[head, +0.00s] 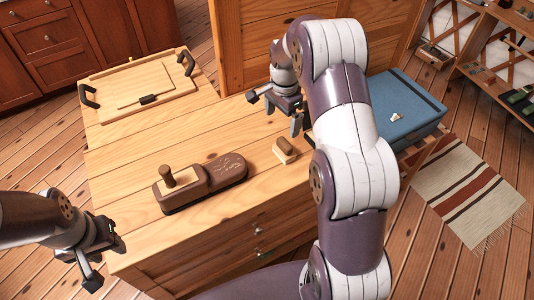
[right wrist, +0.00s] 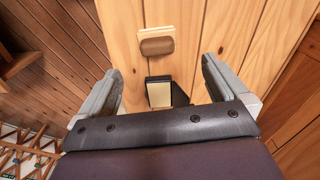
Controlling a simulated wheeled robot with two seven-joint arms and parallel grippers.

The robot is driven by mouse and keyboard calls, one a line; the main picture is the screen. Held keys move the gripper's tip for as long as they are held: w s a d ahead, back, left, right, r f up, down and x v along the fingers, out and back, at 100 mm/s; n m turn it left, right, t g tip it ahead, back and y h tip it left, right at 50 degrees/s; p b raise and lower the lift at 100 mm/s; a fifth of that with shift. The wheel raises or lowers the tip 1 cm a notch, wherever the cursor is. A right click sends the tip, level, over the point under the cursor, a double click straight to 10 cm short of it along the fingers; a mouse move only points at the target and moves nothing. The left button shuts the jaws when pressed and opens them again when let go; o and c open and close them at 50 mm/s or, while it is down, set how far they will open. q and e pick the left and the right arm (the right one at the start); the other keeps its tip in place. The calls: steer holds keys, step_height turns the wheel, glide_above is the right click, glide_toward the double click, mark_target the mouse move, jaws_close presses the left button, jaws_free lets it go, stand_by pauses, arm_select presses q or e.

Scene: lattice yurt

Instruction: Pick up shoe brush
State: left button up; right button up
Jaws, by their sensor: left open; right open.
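A small brush (head: 286,149) with a brown back and pale lower part lies on the wooden cabinet top (head: 130,140), near its right side. It also shows in the right wrist view (right wrist: 156,43), beyond my fingertips. I take it for the shoe brush. My right gripper (head: 276,112) is open above the cabinet top, behind the brush and apart from it. In the right wrist view, a dark piece with a pale face (right wrist: 159,95) shows between the fingers; I cannot tell what it is. My left gripper (head: 104,258) is open at the cabinet's front left, away from the brush.
A dark brown shoe-shaped object (head: 222,172) with a knobbed block lies left of the brush. A wooden tray (head: 120,78) with black handles sits at the back left. A wooden panel (head: 290,45) rises behind. A blue case (head: 405,108) stands at right. The left middle top is clear.

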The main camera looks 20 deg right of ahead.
mark_target(285, 142)
steer(key=shift+s+d+f+m, duration=0.3)
steer(key=shift+d+f, duration=0.5)
step_height(285, 142, down, 2)
steer(key=shift+d+f+p, duration=0.1)
steer(key=shift+p, duration=0.35)
steer(key=f, duration=0.2)
steer(key=a+f, duration=0.1)
steer(key=shift+w+f+p, duration=0.15)
steer(key=shift+f+p, duration=0.25)
steer(key=f, duration=0.1)
steer(key=f+p, duration=0.1)
steer(key=f, duration=0.3)
steer(key=shift+d+f+p, duration=0.1)
steer(key=shift+d+p, duration=0.25)
steer(key=shift+p, duration=0.05)
steer(key=shift+f, duration=0.15)
steer(key=shift+a, duration=0.15)
steer(key=shift+c, duration=0.9)
arm_select(q)
steer(key=r, duration=0.1)
steer(key=d+r, duration=0.1)
steer(key=r, duration=0.1)
steer(key=shift+s+d+r, duration=0.1)
steer(key=shift+d+r, duration=0.05)
steer(key=shift+r, duration=0.15)
arm_select(e)
steer(key=c, duration=0.8)
